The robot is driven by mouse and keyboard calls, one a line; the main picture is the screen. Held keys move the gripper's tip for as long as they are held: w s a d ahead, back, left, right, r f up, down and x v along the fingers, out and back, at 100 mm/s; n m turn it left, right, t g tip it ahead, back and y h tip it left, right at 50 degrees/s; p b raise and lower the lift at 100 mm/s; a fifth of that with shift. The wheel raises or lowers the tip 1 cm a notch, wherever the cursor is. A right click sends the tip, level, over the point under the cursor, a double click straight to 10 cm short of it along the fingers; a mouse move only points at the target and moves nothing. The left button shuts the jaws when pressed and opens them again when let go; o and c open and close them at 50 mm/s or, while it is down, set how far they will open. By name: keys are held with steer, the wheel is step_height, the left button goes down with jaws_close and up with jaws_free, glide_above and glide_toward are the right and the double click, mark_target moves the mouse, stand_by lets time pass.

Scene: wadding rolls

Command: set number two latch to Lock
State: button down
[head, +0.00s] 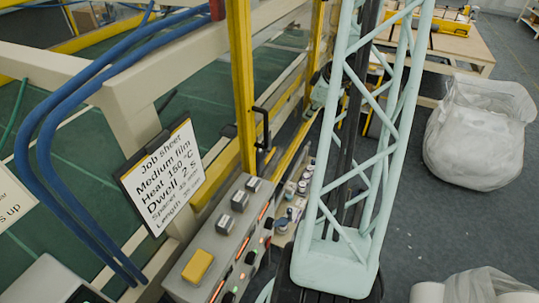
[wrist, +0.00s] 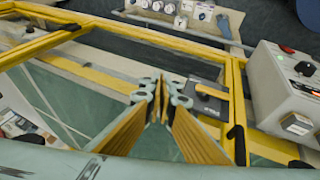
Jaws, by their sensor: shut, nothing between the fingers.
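My gripper (wrist: 161,82) is in the middle of the wrist view, with its fingers together and nothing between them. Just to its right, a dark latch-like plate (wrist: 208,100) with a grey and orange piece on it sits at the yellow frame. The fingertips look close to it, but I cannot tell whether they touch. Its number and setting are too small to read, so I cannot tell whether it is the number two latch. In the head view I cannot make out the latch or the gripper's fingers clearly.
Yellow guard frame bars (wrist: 235,105) surround the gripper, with a black handle (head: 262,128) on one post. A grey control box (head: 228,238) with buttons and a job sheet (head: 160,175) are nearby.

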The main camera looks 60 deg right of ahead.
steer(key=a+f+t+y, duration=0.2)
steer(key=a+t+y, duration=0.2)
steer(key=a, duration=1)
steer(key=shift+a+m+p, duration=0.2)
steer(key=shift+m+p, duration=0.1)
steer(key=shift+w+f, duration=0.1)
steer(key=shift+f, duration=0.1)
glide_above(271, 154)
steer(key=s+a, duration=0.2)
steer(key=a, duration=0.1)
step_height(271, 154, down, 7)
steer(key=shift+w+d+f, duration=0.1)
steer(key=shift+f, duration=1.8)
